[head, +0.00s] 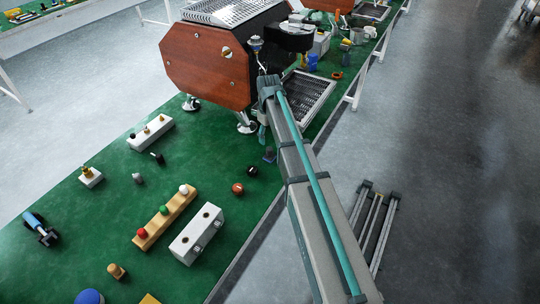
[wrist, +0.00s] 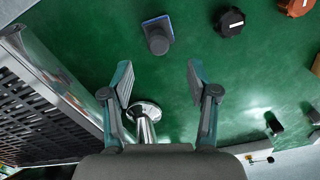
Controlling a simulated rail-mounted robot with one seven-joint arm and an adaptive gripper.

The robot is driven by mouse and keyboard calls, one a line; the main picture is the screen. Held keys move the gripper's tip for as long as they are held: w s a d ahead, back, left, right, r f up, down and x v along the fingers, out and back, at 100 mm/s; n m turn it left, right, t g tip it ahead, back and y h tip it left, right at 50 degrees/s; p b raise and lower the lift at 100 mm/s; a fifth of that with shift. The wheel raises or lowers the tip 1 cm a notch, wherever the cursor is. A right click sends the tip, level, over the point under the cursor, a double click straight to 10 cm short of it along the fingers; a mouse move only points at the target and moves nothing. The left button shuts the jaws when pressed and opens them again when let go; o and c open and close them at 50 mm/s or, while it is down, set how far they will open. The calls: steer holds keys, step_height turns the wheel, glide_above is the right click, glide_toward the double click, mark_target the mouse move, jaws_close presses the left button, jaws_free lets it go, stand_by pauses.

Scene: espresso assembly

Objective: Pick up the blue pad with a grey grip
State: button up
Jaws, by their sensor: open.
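The blue pad with a grey grip (wrist: 157,34) lies on the green table in the wrist view, its grey grip towards me. In the head view the pad (head: 269,156) is a small dark shape beside my arm. My gripper (wrist: 160,80) is open and empty, and the pad shows beyond its fingertips, apart from them. In the head view my gripper (head: 262,132) is partly hidden by my arm, near the espresso machine.
The espresso machine (head: 207,65) stands close by; its metal foot (wrist: 146,110) shows between my fingers and its grille (wrist: 40,110) at left. A black knob (wrist: 229,21) and a reddish-brown knob (wrist: 296,6) lie right of the pad. Green table is clear around the pad.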

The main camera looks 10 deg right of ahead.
mark_target(269, 148)
steer(key=shift+d+f+p, duration=0.1)
steer(key=shift+f+p, duration=0.5)
steer(key=shift+f, duration=3.15)
jaws_close()
